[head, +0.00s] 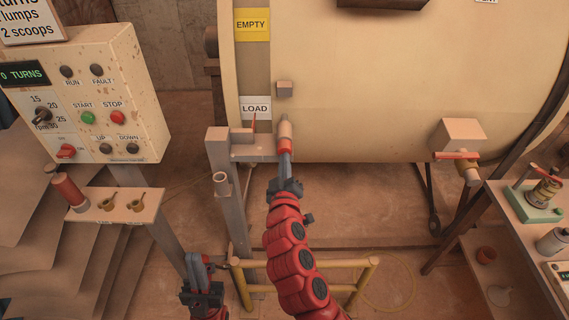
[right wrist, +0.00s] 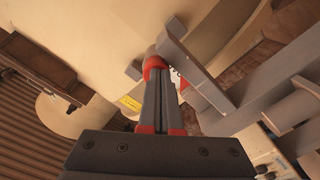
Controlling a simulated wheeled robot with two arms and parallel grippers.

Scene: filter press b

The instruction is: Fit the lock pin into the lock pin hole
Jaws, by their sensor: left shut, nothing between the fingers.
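A pale cylindrical lock pin (head: 285,128) stands at the tips of my right gripper (head: 285,146), beside the grey post and in front of the drum. The right fingers are closed on its lower end. In the right wrist view, the pin's end (right wrist: 151,51) shows just past the red fingertips (right wrist: 154,68), close to the grey bracket (right wrist: 190,68). That bracket (head: 256,150) tops the post at the pin's left in the head view. I cannot make out the lock pin hole. My left gripper (head: 208,264) is shut and empty, low beside the yellow rail.
The large cream drum (head: 370,90) carries a small grey block (head: 285,89) above the pin. An open tube (head: 221,183) sits on the post. A control panel (head: 95,100) and small shelf (head: 120,205) stand left. A bench (head: 515,245) stands right. A yellow rail (head: 320,263) crosses below.

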